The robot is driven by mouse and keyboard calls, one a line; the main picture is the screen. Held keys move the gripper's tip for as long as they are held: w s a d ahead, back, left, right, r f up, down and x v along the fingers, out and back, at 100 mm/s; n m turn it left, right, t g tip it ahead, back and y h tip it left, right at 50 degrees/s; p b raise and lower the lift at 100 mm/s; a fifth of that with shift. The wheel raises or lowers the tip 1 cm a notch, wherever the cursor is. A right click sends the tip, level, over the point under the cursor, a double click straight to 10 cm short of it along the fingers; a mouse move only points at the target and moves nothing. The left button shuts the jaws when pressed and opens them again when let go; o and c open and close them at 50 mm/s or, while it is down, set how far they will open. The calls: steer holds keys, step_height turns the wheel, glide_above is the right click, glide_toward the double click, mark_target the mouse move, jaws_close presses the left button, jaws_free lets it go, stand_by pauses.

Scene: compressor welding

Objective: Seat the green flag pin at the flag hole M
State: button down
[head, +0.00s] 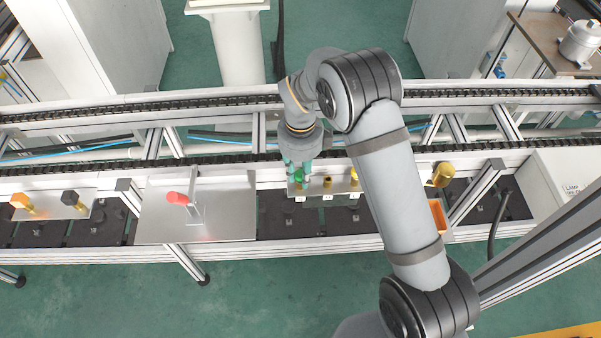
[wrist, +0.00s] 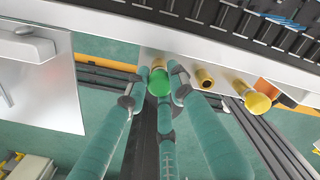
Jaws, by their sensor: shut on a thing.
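The green flag pin (head: 298,178) is held by my gripper (head: 299,167) over the left end of a small light panel on the rail. In the wrist view, its green round end (wrist: 159,83) is between the teal fingers of my gripper (wrist: 155,92). Brass shows right beside the pin at the panel's left position; I cannot tell how deep the pin sits there. An empty-looking brass socket (head: 327,181) stands to its right, and it also shows in the wrist view (wrist: 205,78). The hole letters are too small to read.
A yellow pin (wrist: 254,98) stands at the panel's right. A plate with a red-topped piece (head: 176,198) lies to the left. Orange (head: 20,201) and black (head: 69,198) pins stand on the far-left panel. An orange bin (head: 437,214) is right of my arm.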

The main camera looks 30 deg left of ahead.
mark_target(300, 173)
steer(key=shift+r, duration=0.25)
steer(key=shift+r+p, duration=1.6)
steer(key=shift+r, duration=1.1)
